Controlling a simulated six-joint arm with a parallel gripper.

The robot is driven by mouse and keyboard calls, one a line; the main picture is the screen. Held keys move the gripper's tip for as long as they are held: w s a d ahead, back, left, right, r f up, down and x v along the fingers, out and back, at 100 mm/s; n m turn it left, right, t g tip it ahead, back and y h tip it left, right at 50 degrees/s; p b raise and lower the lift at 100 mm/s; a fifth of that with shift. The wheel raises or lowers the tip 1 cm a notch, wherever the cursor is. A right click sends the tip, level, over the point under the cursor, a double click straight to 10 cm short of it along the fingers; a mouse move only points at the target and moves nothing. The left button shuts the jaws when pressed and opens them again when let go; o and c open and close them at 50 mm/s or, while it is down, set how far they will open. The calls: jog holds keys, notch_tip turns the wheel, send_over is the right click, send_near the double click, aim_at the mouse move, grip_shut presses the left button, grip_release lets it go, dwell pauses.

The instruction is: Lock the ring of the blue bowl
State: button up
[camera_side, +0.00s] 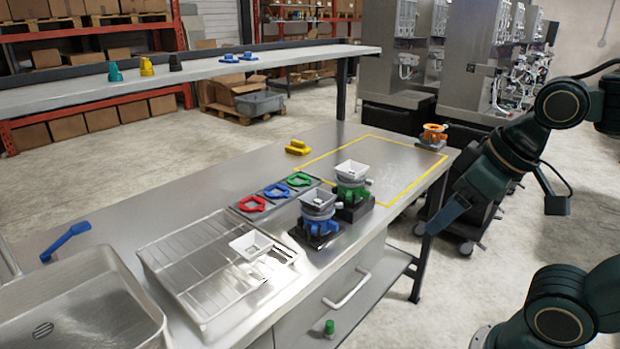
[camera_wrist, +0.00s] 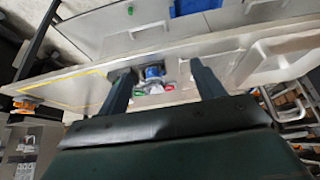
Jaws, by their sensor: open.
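The blue bowl unit (camera_side: 319,229) stands on a black base near the front edge of the steel table. It has blue parts below, a grey collar (camera_side: 318,211) around its middle and a white square hopper (camera_side: 319,197) on top. I cannot tell from here how the collar is turned. My gripper (camera_side: 436,222) is in the air off the table's right edge, well apart from the unit. In the wrist view my gripper (camera_wrist: 160,70) is open and empty, with the blue unit (camera_wrist: 154,72) far off between its fingers.
A similar green unit (camera_side: 352,194) stands close behind the blue one. An orange unit (camera_side: 433,135) is at the far right corner. Red (camera_side: 252,204), blue and green rings lie in a grey tray. A wire rack (camera_side: 190,262) holds a white hopper. The yellow-taped area (camera_side: 385,160) is mostly clear.

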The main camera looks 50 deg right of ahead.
jog(key=shift+w+r, duration=0.25)
jog(key=shift+w, duration=0.25)
jog(key=c, duration=0.7)
jog(key=w+r+n, duration=0.1)
jog(key=w, duration=0.1)
jog(key=w+n, duration=0.1)
jog(key=w, duration=0.1)
jog(key=w+r+n+g, duration=0.1)
jog(key=w, duration=0.2)
jog(key=shift+w+d+r+y, duration=0.1)
jog(key=shift+d+r+y, duration=0.2)
jog(key=shift+r+y, duration=0.1)
jog(key=shift+c, duration=1)
jog(key=n+g+y, duration=0.2)
jog(key=n+y, duration=0.1)
jog(key=n, duration=0.4)
send_over(339, 203)
jog(key=s+d, duration=0.4)
jog(key=d, duration=0.1)
notch_tip(339, 203, down, 5)
jog(key=shift+r, duration=0.1)
jog(key=shift+w+a, duration=0.1)
jog(key=x, duration=1.3)
jog(key=shift+w+f, duration=0.15)
jog(key=shift+f, duration=0.25)
